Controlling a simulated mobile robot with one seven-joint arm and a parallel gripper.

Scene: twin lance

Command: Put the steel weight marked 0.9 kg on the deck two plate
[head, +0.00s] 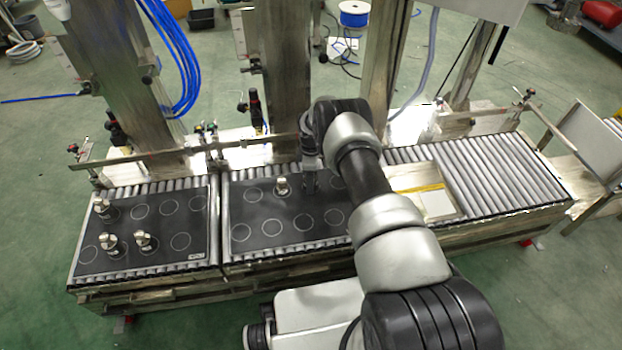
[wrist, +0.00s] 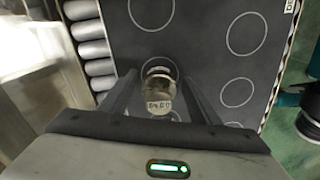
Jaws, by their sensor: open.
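My gripper (head: 310,185) is low over the middle black plate (head: 262,238), with its fingers apart. In the wrist view a steel weight (wrist: 158,90) with a pale label stands between the open fingers (wrist: 158,95); I cannot read its marking surely. In the head view my gripper covers that spot. A steel weight (head: 282,185) stands on the middle plate just left of my gripper. The left black plate (head: 160,262) bears three steel weights: one at the back left (head: 102,207) and two in front (head: 110,243) (head: 143,241). The plate labels are too small to read.
Both plates have drawn circles, several of them bare. They lie on a roller conveyor (head: 500,175). A pale tray with a yellow strip (head: 432,197) lies right of my arm. Steel posts (head: 275,75) and a rail (head: 180,153) stand along the back.

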